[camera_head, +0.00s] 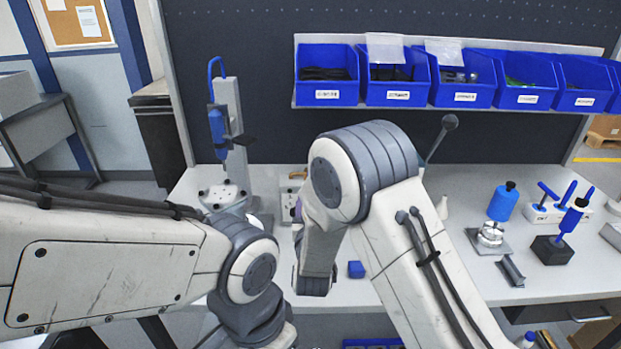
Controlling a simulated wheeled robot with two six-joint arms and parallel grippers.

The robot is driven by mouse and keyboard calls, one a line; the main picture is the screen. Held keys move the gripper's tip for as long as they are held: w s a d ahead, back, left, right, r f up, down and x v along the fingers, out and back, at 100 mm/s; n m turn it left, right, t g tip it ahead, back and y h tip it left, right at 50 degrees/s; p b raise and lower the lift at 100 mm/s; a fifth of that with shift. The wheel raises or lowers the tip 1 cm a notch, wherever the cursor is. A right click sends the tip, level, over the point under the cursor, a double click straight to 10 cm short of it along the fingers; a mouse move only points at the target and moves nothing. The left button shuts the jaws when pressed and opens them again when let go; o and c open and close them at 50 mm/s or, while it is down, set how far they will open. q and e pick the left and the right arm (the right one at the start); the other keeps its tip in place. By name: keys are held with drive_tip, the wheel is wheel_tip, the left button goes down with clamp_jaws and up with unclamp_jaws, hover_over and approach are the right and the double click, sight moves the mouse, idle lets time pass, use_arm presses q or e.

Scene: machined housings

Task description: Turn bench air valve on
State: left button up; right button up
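I cannot make out the bench air valve for certain. A small brass-coloured piece (298,175) shows at the back of the bench, just left of my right arm, too small and too covered to name. A lever with a dark ball knob (449,122) rises behind my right arm; its base is hidden. My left arm reaches in from the left and bends at front centre-left; its gripper does not show. My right arm folds down over the middle of the bench; its gripper fingers do not show either.
Blue bins (327,75) line a shelf above. Blue-handled tools (563,222) stand at right.

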drive_tip(key=w+p, duration=0.2)
drive_tip(key=w, duration=0.7)
drive_tip(key=shift+w+r+p, duration=0.1)
drive_tip(key=shift+p, duration=0.3)
drive_tip(key=shift+w, duration=0.5)
clamp_jaws()
idle(0.5)
